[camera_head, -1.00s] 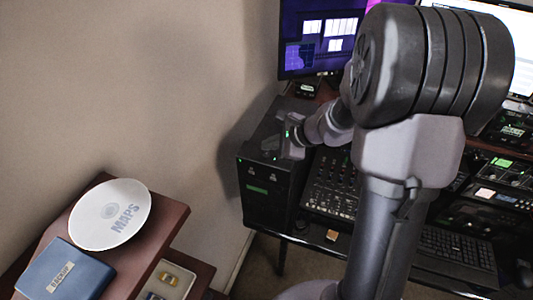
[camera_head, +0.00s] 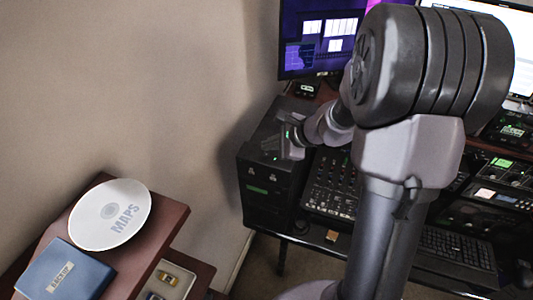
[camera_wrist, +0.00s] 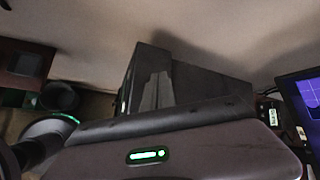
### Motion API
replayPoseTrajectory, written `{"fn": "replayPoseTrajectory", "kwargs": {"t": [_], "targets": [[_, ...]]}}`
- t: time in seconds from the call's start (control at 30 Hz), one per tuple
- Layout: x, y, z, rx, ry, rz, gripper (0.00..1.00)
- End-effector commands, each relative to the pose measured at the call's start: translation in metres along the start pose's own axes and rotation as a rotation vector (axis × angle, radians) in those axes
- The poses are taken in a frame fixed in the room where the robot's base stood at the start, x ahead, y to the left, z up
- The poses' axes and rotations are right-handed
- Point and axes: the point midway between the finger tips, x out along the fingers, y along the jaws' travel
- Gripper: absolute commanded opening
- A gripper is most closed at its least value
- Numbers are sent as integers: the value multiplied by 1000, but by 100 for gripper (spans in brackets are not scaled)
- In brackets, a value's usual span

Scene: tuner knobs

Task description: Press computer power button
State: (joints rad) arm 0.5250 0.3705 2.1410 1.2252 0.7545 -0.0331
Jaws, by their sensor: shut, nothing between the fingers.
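The computer is a black tower (camera_head: 268,200) at the left end of the desk in the head view. Its front has small lights and a green display (camera_head: 257,190). I cannot pick out the power button for certain. My gripper (camera_head: 270,149) is shut and empty, close over the tower's top near its front edge. I cannot tell whether it touches the tower. In the wrist view the dark tower (camera_wrist: 205,84) stands beyond the gripper's housing, which has a green light and fills the bottom.
A mixer (camera_head: 332,185) stands right of the tower, and a monitor (camera_head: 318,40) stands behind. The wall is close on the left. A side shelf holds a white MAPS disc (camera_head: 110,214) and a blue box (camera_head: 62,272). A keyboard (camera_head: 455,248) is at right.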

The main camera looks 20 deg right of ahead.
Motion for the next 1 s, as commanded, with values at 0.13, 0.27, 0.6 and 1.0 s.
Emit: {"fn": "replayPoseTrajectory", "kwargs": {"t": [0.13,0.27,0.6,1.0], "targets": [[0,0,0,0,0,0,0],[0,0,0,0,0,0,0],[7,5,-5,0,0,-1,0],[6,4,-4,0,0,0,0]]}}
